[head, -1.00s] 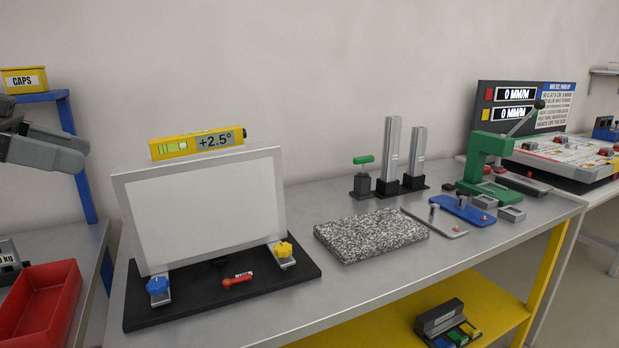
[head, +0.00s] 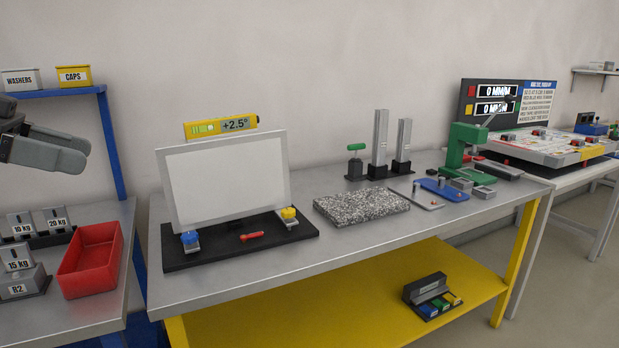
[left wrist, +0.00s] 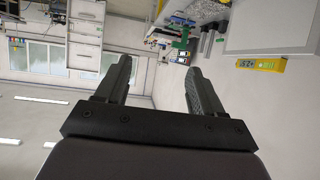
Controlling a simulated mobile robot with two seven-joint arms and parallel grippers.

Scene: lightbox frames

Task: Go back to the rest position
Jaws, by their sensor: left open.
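My left gripper (head: 68,150) is at the left edge of the head view, raised in front of the wall and above the left table. It is open, and nothing is between its fingers. My right gripper is in neither view.
A steel bench (head: 335,238) carries a framed white panel (head: 225,180) with a yellow level (head: 221,126) on top, a speckled slab (head: 361,205) and a green press (head: 462,148). At left are a red bin (head: 90,261), several weights and a blue shelf (head: 62,92).

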